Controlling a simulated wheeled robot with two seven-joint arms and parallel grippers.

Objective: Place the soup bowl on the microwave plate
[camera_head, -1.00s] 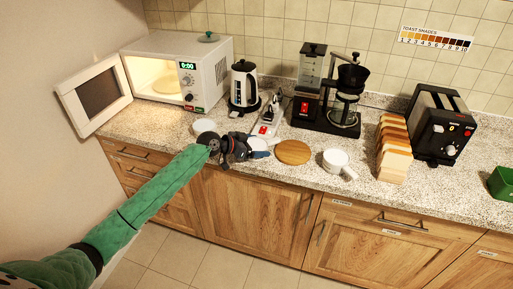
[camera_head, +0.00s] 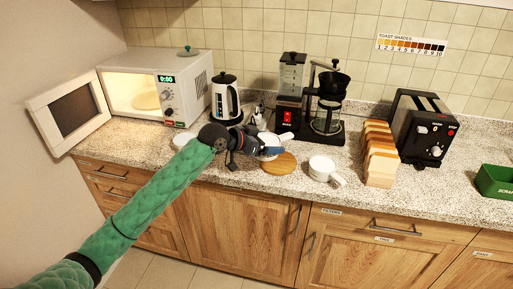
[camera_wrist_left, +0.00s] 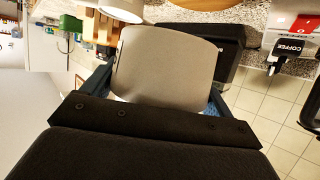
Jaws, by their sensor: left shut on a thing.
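The soup bowl (camera_head: 270,152) is pale and is held at the tip of my left gripper (camera_head: 248,143), just above or at the counter near the round wooden board. In the left wrist view the bowl (camera_wrist_left: 165,62) fills the space between the fingers, and my left gripper (camera_wrist_left: 160,90) is shut on it. The gripper hides part of the bowl in the head view. The microwave (camera_head: 187,82) stands at the back left with its door open. Its plate (camera_head: 146,101) lies inside the lit cavity. My right gripper is not in view.
The open microwave door (camera_head: 75,109) sticks out at the left. A kettle (camera_head: 225,100) stands right of the microwave, then a coffee maker (camera_head: 328,110). A white dish (camera_head: 183,138), the wooden board (camera_head: 280,166), a handled white cup (camera_head: 321,167) and bread slices (camera_head: 379,160) line the counter.

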